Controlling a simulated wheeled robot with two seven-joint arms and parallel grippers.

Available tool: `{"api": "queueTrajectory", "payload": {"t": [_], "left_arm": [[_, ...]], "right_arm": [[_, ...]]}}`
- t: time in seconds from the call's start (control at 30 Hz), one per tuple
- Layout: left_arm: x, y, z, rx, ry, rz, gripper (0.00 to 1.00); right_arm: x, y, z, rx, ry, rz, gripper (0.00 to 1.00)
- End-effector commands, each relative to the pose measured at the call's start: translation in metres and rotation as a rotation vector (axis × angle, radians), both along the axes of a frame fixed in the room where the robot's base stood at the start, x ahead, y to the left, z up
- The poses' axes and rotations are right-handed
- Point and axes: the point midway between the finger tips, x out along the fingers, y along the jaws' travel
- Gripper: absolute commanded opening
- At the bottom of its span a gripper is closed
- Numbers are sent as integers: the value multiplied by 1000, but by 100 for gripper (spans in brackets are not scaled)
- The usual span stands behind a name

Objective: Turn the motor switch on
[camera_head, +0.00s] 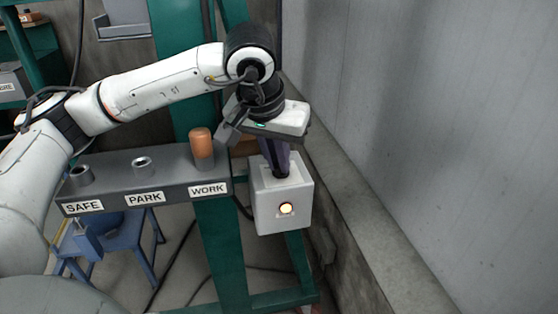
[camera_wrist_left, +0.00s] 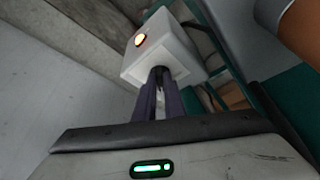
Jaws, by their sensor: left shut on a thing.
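The motor switch box (camera_head: 281,204) is a light grey box on a green post at centre right, with a round lit yellowish lamp (camera_head: 287,208) on its front. The box also shows in the left wrist view (camera_wrist_left: 160,48), with its lamp glowing orange. My left gripper (camera_head: 279,172) points down at the top of the box, its fingers closed together on a small dark part there. The fingers hide most of that part, so its position cannot be told. In the left wrist view, the fingertips (camera_wrist_left: 158,74) meet the box's face. My right gripper is in neither view.
A dark panel (camera_head: 120,180) labelled SAFE, PARK and WORK stands left of the box, with an orange peg (camera_head: 202,143) at WORK. A blue stool (camera_head: 110,240) is below. A grey wall (camera_head: 440,120) and concrete ledge (camera_head: 345,215) lie close on the right.

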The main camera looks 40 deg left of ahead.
Motion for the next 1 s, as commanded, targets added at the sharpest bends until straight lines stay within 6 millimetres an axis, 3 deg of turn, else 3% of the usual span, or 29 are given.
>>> {"api": "queueTrajectory", "payload": {"t": [0.5, 0.53, 0.63, 1.0], "left_arm": [[0, 0, 0, 0, 2, -22, 0], [0, 0, 0, 0, 2, -22, 11], [0, 0, 0, 0, 1, -22, 28], [-2, 0, 5, 0, -1, -21, 28]], "right_arm": [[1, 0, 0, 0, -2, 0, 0], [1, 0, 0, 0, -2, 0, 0], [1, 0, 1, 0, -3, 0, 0], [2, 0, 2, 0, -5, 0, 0]]}}
